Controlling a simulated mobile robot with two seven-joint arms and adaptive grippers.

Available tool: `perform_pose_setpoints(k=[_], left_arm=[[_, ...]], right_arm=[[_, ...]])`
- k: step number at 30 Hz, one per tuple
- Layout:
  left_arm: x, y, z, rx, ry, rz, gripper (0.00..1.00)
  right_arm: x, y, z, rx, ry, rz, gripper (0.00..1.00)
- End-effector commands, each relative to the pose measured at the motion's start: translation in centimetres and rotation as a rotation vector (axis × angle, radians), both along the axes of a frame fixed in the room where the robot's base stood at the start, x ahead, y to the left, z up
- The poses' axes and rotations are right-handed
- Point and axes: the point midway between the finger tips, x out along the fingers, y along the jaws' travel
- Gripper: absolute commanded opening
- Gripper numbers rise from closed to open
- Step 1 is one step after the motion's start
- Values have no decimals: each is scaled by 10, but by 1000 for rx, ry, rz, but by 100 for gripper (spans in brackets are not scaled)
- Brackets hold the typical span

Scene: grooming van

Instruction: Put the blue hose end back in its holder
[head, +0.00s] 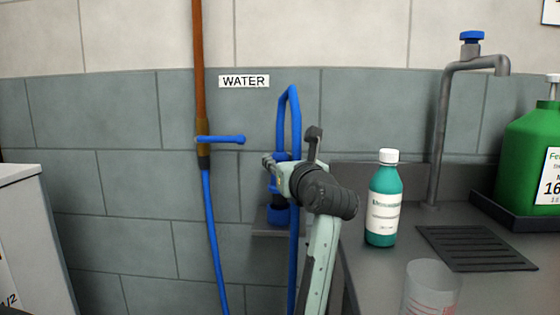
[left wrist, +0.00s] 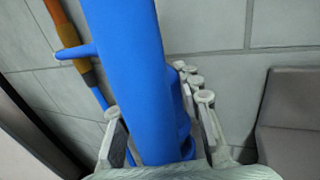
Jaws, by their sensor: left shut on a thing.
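The blue hose (head: 289,100) makes a tall narrow loop against the tiled wall, right of the WATER label. My left gripper (head: 273,165) is shut on the blue hose end (head: 273,186), which hangs down from the loop. In the left wrist view, the thick blue hose end (left wrist: 130,75) runs between the two fingers (left wrist: 158,112). Below the gripper is a wider blue piece (head: 278,214) at a small grey wall bracket (head: 268,229), which seems to be the holder. I cannot tell whether the hose end is seated there. My right gripper is not in view.
A brown and blue pipe with a blue lever (head: 222,139) runs down the wall at left. A teal bottle (head: 383,205) and a clear measuring cup (head: 430,288) stand on the grey counter (head: 385,270) at right, near a tap (head: 443,120) and a green jug (head: 525,150).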

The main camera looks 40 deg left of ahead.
Motion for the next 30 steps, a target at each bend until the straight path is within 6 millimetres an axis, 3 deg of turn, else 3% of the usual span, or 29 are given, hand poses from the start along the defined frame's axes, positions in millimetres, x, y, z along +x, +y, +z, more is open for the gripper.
perform_pose_setpoints(k=[30], left_arm=[[0,0,-15,2,-1,0,0]], right_arm=[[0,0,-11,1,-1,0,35]])
